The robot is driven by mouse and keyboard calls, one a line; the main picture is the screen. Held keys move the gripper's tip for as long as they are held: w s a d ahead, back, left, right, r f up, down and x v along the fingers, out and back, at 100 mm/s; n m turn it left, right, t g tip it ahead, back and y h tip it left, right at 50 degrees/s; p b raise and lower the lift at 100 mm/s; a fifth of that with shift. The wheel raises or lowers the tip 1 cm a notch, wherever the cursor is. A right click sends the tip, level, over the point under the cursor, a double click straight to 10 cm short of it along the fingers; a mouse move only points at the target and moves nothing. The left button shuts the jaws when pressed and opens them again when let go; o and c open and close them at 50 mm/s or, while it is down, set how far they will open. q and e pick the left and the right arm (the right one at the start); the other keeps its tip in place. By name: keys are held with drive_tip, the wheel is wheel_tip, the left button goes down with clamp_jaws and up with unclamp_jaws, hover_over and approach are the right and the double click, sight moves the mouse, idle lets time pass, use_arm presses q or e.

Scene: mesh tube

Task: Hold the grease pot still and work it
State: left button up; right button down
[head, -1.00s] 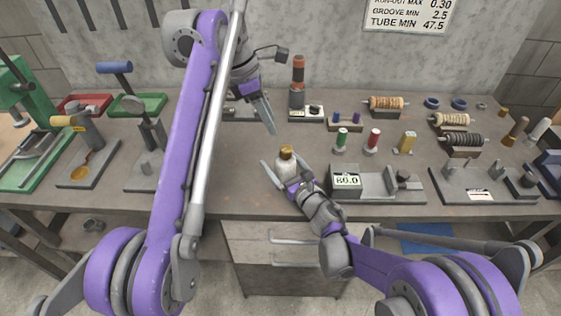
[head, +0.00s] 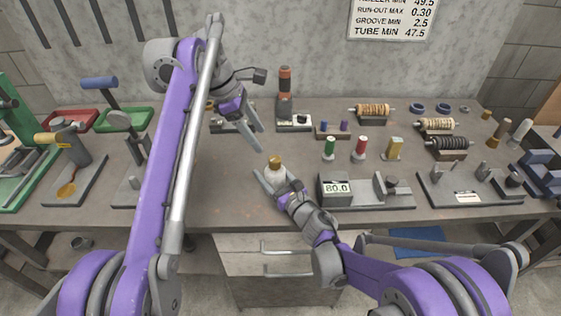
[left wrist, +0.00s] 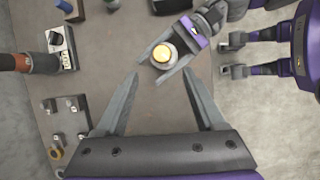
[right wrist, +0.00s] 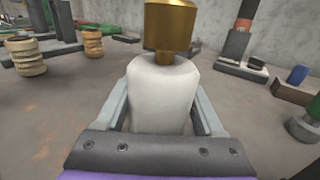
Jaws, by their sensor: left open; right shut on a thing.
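The grease pot has a white body and a brass-coloured cap. In the head view the grease pot (head: 275,172) stands upright near the front middle of the bench. My right gripper (head: 268,178) is shut around its white body; in the right wrist view the pot (right wrist: 162,95) fills the space between the fingers, its cap (right wrist: 170,25) above them. My left gripper (head: 252,138) is open and empty, behind and above the pot. In the left wrist view its two fingers (left wrist: 163,85) are spread, and the pot's cap (left wrist: 163,54) lies beyond the fingertips.
A gauge block reading 80.0 (head: 337,188) stands just right of the pot. An orange-and-grey post (head: 285,93) is at the back.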

sight(275, 162)
use_arm(q)
drive_tip(key=f+m+t+h, duration=0.1)
drive_tip(key=f+m+h, duration=0.1)
drive_tip(key=m, duration=0.5)
drive_tip(key=s+a+f+m+t+h, duration=0.1)
drive_tip(key=f+m+t+h, duration=0.1)
drive_tip(key=f+m, duration=0.3)
drive_tip(key=s+a+f+m+t+h, duration=0.1)
drive_tip(key=f+m+h, duration=0.2)
drive_tip(key=m, duration=0.7)
drive_tip(key=shift+s+a+f+m+t+h, duration=0.2)
drive_tip(key=shift+f+m+t+h, duration=0.15)
drive_tip(key=shift+h, duration=0.35)
drive_tip(key=w+d+m+t+h, duration=0.2)
drive_tip(key=d+m, duration=0.4)
drive_tip(key=d, duration=0.3)
drive_tip(key=shift+w+d+r+m+t, duration=0.25)
drive_tip(key=shift+w+r+m+t, duration=0.15)
drive_tip(key=shift+w+t, duration=0.6)
drive_tip(key=shift+w, duration=0.1)
clamp_jaws()
